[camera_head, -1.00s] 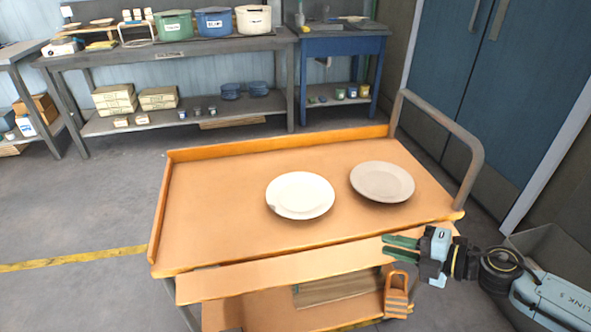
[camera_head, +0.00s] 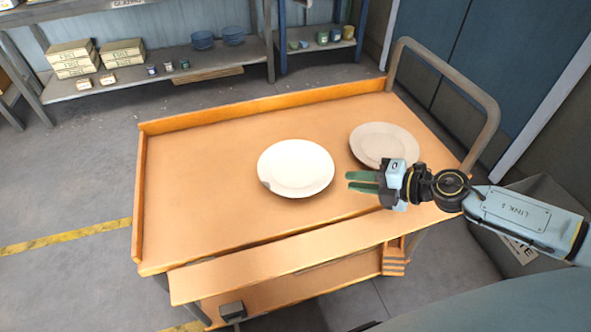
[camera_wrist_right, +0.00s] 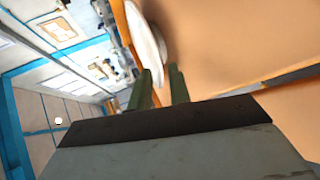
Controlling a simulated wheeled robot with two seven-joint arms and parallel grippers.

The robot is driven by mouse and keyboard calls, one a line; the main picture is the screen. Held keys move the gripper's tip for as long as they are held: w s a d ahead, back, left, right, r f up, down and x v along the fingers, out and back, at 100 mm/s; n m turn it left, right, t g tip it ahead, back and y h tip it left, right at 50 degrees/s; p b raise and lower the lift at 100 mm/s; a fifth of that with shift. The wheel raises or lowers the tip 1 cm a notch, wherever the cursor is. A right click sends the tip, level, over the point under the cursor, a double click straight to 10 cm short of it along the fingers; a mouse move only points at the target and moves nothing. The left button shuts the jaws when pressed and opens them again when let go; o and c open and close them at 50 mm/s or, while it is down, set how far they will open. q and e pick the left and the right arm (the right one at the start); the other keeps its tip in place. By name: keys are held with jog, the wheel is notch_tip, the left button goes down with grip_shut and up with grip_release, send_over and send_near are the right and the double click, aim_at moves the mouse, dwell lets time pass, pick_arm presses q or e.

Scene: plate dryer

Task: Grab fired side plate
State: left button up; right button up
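Two round plates lie flat, side by side, on the orange cart top. The left one is a bright white plate (camera_head: 296,167) with a small grey mark or chip on its lower left rim. The right one is a duller, beige-grey plate (camera_head: 384,145). My right gripper (camera_head: 348,181) is open and empty, its green fingers pointing left toward the white plate's right rim, apart from it in the picture. In the right wrist view a pale plate (camera_wrist_right: 143,35) shows nearly edge-on beyond the open fingers. My left gripper is not in view.
The cart (camera_head: 200,200) has a raised lip along its back and left sides and a grey tube handle (camera_head: 487,105) at the right. Its left half is clear.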

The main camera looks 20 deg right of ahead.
aim_at(328, 179)
jog(key=shift+s+a+x, duration=0.1)
jog(key=shift+a+x, duration=0.1)
jog(key=shift+x, duration=1.7)
jog(key=shift+s+a+x, duration=0.1)
jog(key=shift+a+x, duration=0.05)
jog(key=shift+x, duration=1.75)
jog(key=shift+r, duration=0.15)
grip_shut()
jog(key=shift+r, duration=0.1)
